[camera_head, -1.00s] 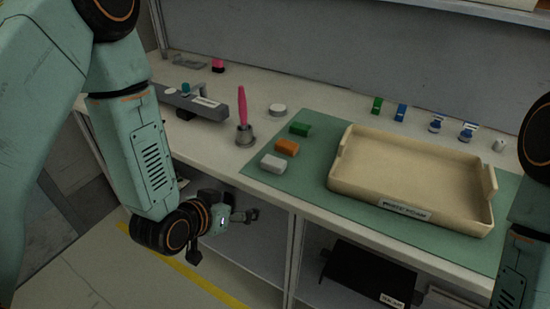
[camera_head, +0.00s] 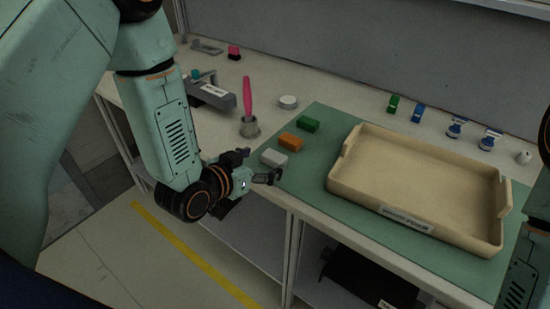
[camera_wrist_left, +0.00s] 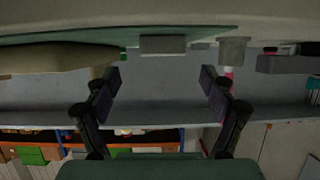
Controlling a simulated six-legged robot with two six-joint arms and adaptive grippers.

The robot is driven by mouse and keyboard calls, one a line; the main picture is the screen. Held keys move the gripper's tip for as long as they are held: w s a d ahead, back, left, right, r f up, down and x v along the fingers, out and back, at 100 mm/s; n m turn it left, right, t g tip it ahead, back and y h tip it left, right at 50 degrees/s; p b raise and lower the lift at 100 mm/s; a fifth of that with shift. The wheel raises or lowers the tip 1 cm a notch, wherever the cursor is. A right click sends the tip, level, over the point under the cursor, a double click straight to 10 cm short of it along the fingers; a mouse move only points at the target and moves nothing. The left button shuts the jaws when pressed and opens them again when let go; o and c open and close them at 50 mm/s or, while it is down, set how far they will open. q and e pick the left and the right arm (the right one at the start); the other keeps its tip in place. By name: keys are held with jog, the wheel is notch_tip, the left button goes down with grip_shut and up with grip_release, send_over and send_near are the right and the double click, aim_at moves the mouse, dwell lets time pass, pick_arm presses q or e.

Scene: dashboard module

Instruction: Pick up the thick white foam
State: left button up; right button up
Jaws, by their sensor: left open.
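The white foam block (camera_head: 273,158) lies on the near left end of the green mat (camera_head: 318,190), in front of an orange block. In the left wrist view the pale block (camera_wrist_left: 163,45) shows above and between the fingers, with the scene upside down. My left gripper (camera_head: 257,167) is open and empty, just in front of the white block at the table's front edge. In the left wrist view its two fingers (camera_wrist_left: 160,80) are spread wide with nothing between them. My right gripper is out of view.
An orange block (camera_head: 291,142) and a green block (camera_head: 308,124) lie behind the white one. A beige tray (camera_head: 420,234) fills the mat's right part. A pink-handled tool stands in a metal holder (camera_head: 249,127) to the left. Small green and blue items stand at the back.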

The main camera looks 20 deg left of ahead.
aim_at(273, 156)
pick_arm(q)
jog(key=x, duration=0.4)
jog(key=shift+w+a+f, duration=0.2)
jog(key=shift+a+f, duration=0.05)
jog(key=shift+w+d, duration=0.25)
jog(key=shift+d, duration=0.1)
jog(key=shift+w+a+f, duration=0.15)
jog(key=shift+w+f, duration=0.05)
jog(key=shift+w, duration=0.15)
jog(key=shift+c, duration=0.7)
jog(key=shift+s+r, duration=0.15)
jog(key=shift+s, duration=0.05)
jog(key=c, duration=0.5)
jog(key=shift+c, duration=1)
